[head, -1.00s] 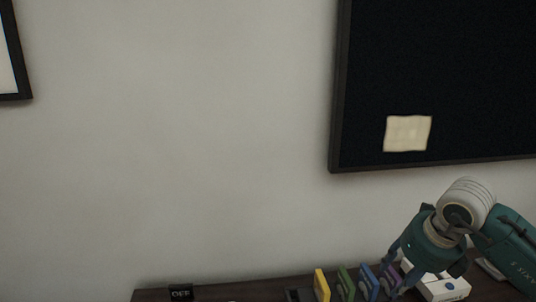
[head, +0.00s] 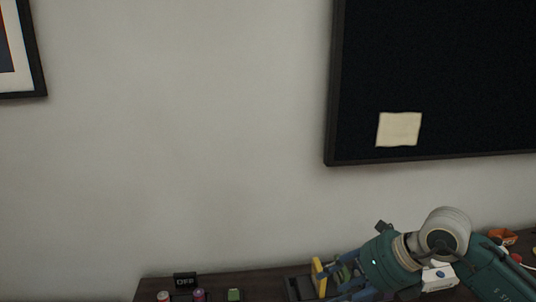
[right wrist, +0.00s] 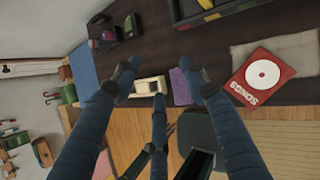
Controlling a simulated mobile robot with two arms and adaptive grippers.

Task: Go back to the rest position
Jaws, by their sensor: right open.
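My right gripper (head: 338,282) comes in from the lower right of the head view, low over the dark tabletop by the upright yellow item. In the right wrist view its blue fingers (right wrist: 162,82) are spread apart with nothing held between them. A purple block (right wrist: 181,87) and a white object (right wrist: 149,87) show beyond the fingers. I cannot tell how far away they are. My left gripper is not in view.
The dark tabletop (head: 250,285) carries a small OFF sign (head: 185,280), a yellow item (head: 318,277), a green block (head: 234,295) and a white box with a blue button (head: 440,275). A red SONGS item (right wrist: 262,75) lies at the right.

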